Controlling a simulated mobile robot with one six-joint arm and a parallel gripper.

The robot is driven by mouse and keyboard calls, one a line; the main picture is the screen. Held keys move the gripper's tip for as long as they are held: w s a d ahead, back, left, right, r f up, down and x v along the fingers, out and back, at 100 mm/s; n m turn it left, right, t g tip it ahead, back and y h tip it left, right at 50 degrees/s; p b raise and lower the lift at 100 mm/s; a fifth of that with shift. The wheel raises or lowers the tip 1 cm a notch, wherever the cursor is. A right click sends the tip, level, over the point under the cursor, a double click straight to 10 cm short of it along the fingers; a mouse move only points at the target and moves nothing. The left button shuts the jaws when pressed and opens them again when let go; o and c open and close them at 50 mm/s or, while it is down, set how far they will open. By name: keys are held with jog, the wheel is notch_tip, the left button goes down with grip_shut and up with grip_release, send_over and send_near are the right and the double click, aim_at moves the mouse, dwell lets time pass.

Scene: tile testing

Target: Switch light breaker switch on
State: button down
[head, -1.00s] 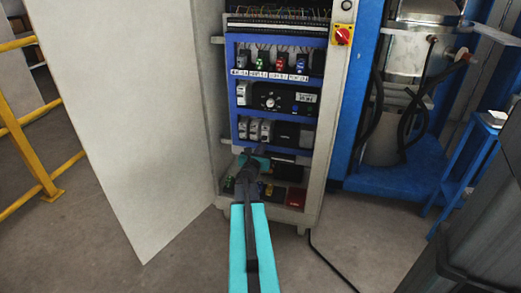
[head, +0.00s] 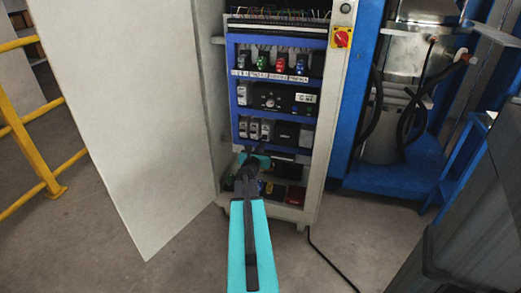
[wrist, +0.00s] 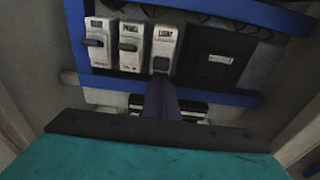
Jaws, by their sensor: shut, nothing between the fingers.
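Three white breaker switches sit side by side on the blue-framed row of the open cabinet. The rightmost one, whose label seems to read "LIGHT", is the light breaker (wrist: 164,48); it also shows in the head view (head: 266,130). A dark part shows at its lower end, and I cannot tell its lever position clearly. The left breaker (wrist: 98,42) and middle breaker (wrist: 131,46) have dark levers sticking out. My gripper (wrist: 161,88) is shut and empty, its dark fingers directly below the light breaker in the wrist view. I cannot tell whether they touch it.
The white cabinet door (head: 130,120) stands open at the left. A row with a dial unit (head: 275,97) lies above. A yellow railing (head: 40,165) is far left.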

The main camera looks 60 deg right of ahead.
jog(key=shift+s+d+r, duration=0.1)
jog(key=shift+d+r, duration=0.55)
jog(key=shift+d, duration=0.1)
dwell(0.6)
jog(key=shift+f, duration=0.15)
notch_tip(320, 180, down, 5)
jog(key=b, duration=0.4)
jog(key=f+v, duration=0.1)
jog(key=v, duration=0.8)
jog(key=shift+a+f, duration=0.35)
jog(key=shift+f, duration=0.05)
jog(key=shift+w, duration=0.2)
